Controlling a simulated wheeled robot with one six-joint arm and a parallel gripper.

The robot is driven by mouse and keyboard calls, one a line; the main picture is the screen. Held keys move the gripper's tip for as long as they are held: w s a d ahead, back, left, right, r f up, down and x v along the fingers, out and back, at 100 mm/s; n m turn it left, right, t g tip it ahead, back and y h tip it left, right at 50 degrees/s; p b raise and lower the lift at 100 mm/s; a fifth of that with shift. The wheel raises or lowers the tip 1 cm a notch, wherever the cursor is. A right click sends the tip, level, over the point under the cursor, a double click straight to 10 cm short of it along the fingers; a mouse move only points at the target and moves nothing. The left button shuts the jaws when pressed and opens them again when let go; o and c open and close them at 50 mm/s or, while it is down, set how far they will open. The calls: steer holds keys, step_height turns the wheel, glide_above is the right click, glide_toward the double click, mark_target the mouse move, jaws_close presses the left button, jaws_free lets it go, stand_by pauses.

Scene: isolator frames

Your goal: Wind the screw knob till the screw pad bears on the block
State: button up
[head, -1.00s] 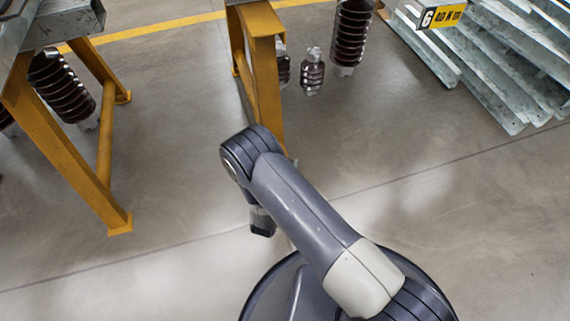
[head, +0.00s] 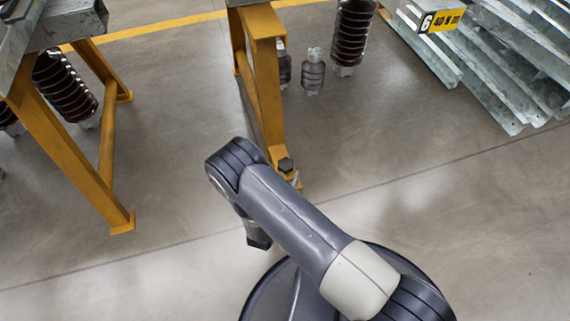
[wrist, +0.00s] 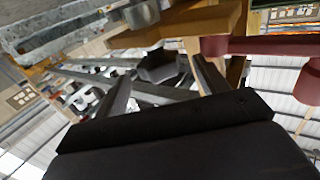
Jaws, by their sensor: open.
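In the wrist view a dark faceted knob (wrist: 160,68) appears beyond and between the two fingers of my gripper (wrist: 161,73). The fingers are apart, and I see no clear contact with the knob. I cannot make out the screw pad or the block for certain in either view.
A yellow trestle leg (head: 266,80) rises behind the knob, and another yellow trestle (head: 70,150) stands at left. Brown ribbed insulators (head: 351,40) stand behind. Galvanised angle bars (head: 490,60) lie at upper right. In the wrist view a red bar (wrist: 265,46) crosses at right.

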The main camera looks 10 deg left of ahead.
steer(key=s+p, duration=0.1)
steer(key=s, duration=0.5)
steer(key=shift+s+a+p, duration=0.15)
steer(key=shift+s+p, duration=0.15)
steer(key=shift+s, duration=0.1)
steer(key=shift+w, duration=0.1)
